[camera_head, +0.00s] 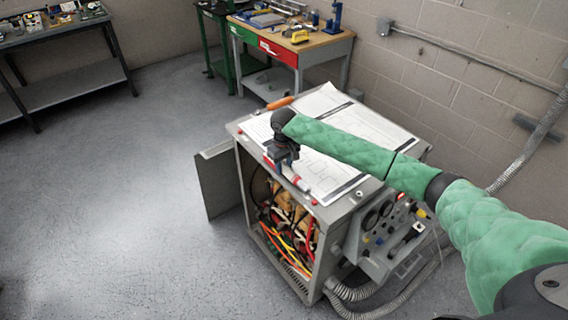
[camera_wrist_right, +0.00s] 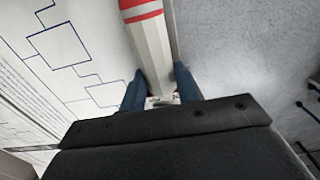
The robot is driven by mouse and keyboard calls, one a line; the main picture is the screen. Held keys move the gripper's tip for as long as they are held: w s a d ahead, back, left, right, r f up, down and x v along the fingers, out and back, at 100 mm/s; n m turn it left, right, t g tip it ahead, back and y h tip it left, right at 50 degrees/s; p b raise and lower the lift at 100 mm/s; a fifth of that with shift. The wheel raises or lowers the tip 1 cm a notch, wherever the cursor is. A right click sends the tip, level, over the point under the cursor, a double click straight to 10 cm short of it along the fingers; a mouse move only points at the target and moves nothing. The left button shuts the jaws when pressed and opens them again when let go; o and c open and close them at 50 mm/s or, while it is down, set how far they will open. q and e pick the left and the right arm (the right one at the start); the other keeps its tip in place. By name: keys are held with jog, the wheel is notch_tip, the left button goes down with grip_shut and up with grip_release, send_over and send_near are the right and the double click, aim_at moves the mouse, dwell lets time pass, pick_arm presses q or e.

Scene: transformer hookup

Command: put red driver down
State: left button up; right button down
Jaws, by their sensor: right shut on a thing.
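The red driver (camera_wrist_right: 150,50) has a pale grey faceted handle with red and white bands. In the right wrist view it sits between the two blue fingers of my right gripper (camera_wrist_right: 160,92), which is shut on it. In the head view my right gripper (camera_head: 281,157) is low over the left edge of the cabinet top, and part of the driver (camera_head: 296,181) shows just in front of it. I cannot tell whether the driver touches the top. Its far end is out of the wrist view. My left gripper is not in view.
The grey cabinet (camera_head: 342,225) has an open door (camera_head: 220,180) and coloured wires inside. A wiring diagram sheet (camera_head: 340,118) covers much of its top. An orange-handled tool (camera_head: 280,103) lies at the back edge. A workbench (camera_head: 300,50) with tools stands behind.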

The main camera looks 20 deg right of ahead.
aim_at(284, 165)
jog(key=c, duration=1)
grip_release()
jog(key=shift+c, duration=0.2)
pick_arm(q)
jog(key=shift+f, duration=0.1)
pick_arm(e)
jog(key=shift+r, duration=0.1)
jog(key=shift+r+b, duration=0.3)
jog(key=shift+b, duration=0.05)
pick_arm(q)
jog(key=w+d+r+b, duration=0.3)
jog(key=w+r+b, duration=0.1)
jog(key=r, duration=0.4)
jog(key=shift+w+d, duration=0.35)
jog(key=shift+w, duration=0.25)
pick_arm(e)
notch_tip(284, 165, up, 11)
